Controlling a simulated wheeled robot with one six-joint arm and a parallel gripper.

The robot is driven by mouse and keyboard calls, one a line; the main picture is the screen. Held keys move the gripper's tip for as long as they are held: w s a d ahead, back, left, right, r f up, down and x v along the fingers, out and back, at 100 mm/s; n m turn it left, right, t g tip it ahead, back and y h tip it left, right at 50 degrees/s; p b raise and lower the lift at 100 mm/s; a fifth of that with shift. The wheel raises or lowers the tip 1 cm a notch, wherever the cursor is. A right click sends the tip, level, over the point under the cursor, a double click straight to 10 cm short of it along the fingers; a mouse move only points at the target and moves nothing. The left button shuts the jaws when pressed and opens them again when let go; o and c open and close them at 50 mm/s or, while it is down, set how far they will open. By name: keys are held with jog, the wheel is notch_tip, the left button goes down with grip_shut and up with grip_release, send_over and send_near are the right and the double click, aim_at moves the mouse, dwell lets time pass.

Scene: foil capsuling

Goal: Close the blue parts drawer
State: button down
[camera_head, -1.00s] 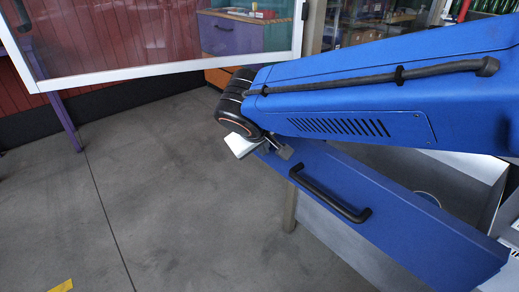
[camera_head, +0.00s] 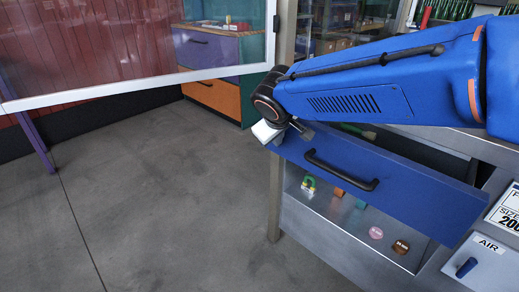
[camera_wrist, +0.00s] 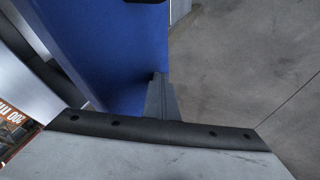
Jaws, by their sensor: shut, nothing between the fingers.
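The blue parts drawer (camera_head: 415,190) shows its wide blue front with a black bar handle (camera_head: 340,172) in the head view. It stands partly open, with a strip of its inside showing behind the front's top edge. My gripper (camera_head: 305,131) is shut and empty at the left end of the front, near its top edge and left of the handle. In the wrist view the shut fingers (camera_wrist: 161,88) overlap the edge of the blue front (camera_wrist: 100,45). I cannot tell whether they touch it. My arm hides part of the drawer's inside.
Below the drawer, a grey bench (camera_head: 330,235) has an opening with several small items. An AIR panel (camera_head: 478,262) with a blue knob is at the lower right. A glass panel with a white frame (camera_head: 150,80) crosses the upper left. The grey floor (camera_head: 150,190) at left is clear.

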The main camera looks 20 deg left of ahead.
jog(key=w+d, duration=0.1)
jog(key=w, duration=0.2)
jog(key=w+d, duration=0.1)
jog(key=w, duration=0.2)
jog(key=w+d, duration=0.1)
jog(key=w, duration=0.2)
jog(key=shift+d, duration=0.35)
jog(key=shift+w, duration=0.1)
